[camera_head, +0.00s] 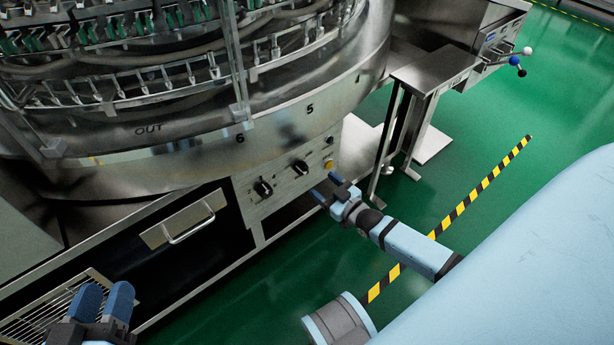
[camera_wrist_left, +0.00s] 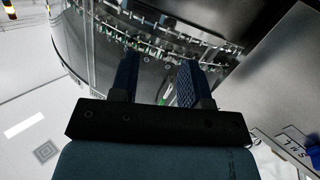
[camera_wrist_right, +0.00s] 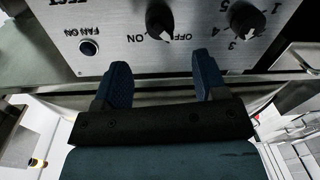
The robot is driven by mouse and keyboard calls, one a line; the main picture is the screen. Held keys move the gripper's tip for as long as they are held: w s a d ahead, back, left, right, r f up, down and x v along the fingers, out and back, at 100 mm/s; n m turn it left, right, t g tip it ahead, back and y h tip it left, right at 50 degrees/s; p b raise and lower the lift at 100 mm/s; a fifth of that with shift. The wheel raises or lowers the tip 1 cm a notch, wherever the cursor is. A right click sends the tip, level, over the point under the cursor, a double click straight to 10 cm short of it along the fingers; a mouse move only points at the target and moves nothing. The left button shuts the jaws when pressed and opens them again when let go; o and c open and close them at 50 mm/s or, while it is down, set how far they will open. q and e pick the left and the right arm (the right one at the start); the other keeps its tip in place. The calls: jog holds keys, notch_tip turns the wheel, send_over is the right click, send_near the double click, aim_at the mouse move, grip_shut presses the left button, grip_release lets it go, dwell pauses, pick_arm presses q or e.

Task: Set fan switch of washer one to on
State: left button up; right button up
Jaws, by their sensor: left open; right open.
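The washer's control panel (camera_head: 285,175) is a metal plate on the near side of the round machine. The right wrist view shows a black knob (camera_wrist_right: 160,20) between OFF and ON markings, and a button or lamp (camera_wrist_right: 88,47) beside the words FAN ON. I cannot tell which marking the knob points to. My right gripper (camera_head: 325,190) is just in front of the panel's lower right part. It is open and empty, and its fingers (camera_wrist_right: 160,70) point toward the panel, apart from the knob. My left gripper (camera_head: 104,298) is open and empty at the lower left.
A second knob (camera_wrist_right: 243,20) with numbers is beside the first. A yellow button (camera_head: 328,164) is at the panel's right. A drawer handle (camera_head: 188,232) and a wire rack (camera_head: 45,315) are to the left. A metal stand (camera_head: 435,70) is behind right; green floor (camera_head: 490,120) is open.

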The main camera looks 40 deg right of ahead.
aim_at(306, 172)
jog(key=w, duration=0.2)
jog(key=w+b, duration=0.1)
jog(key=w, duration=0.1)
jog(key=w+a+b, duration=0.1)
jog(key=w, duration=0.1)
jog(key=shift+f, duration=0.15)
pick_arm(q)
jog(key=shift+w+a+r+m+t+h, duration=0.15)
jog(key=shift+w+a+m+t, duration=0.1)
jog(key=shift+w+m, duration=0.2)
jog(key=shift+w+a+r+m+t+h, duration=0.15)
jog(key=shift+w+a+m+t, duration=0.15)
jog(key=shift+m, duration=0.25)
pick_arm(e)
jog(key=shift+w+a, duration=0.1)
jog(key=shift+w, duration=0.55)
pick_arm(q)
jog(key=shift+d, duration=0.1)
jog(key=shift+f, duration=0.1)
pick_arm(e)
jog(key=c, duration=0.9)
